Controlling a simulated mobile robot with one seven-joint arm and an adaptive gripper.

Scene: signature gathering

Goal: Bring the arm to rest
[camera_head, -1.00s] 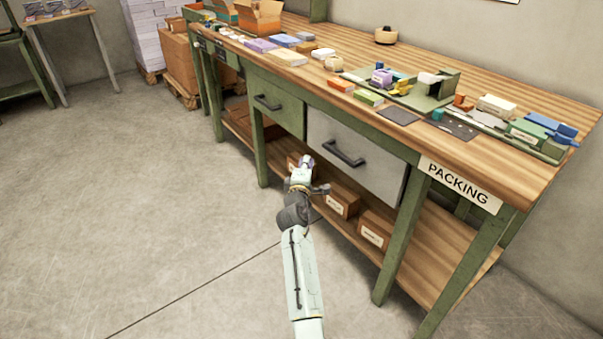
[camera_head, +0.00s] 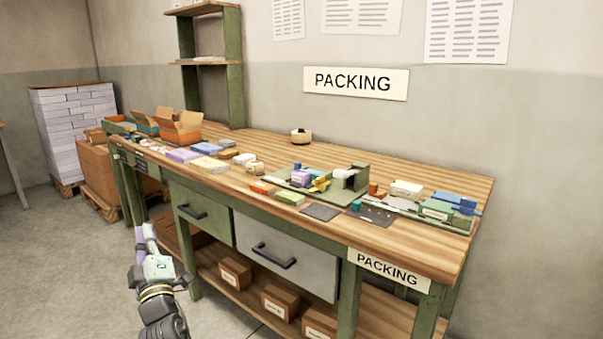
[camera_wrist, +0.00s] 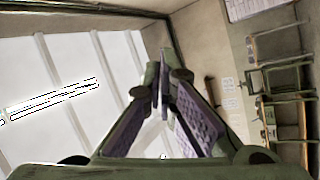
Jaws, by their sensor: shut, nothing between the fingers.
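My gripper (camera_head: 146,234) is at the lower left of the head view, in front of the packing bench and pointing up. In the wrist view its two fingers (camera_wrist: 165,62) meet at the tips, with nothing between them. The wrist view looks towards the ceiling and a wall, tilted. My gripper is apart from the bench and its drawers. My forearm is mostly out of the head view.
The packing bench (camera_head: 440,250) bears small boxes, a green fixture (camera_head: 345,185) and open orange cartons (camera_head: 180,128). Cardboard boxes (camera_head: 280,300) sit on its lower shelf. Stacked white packs (camera_head: 75,125) stand at the far left. Floor (camera_head: 60,270) left of my gripper is clear.

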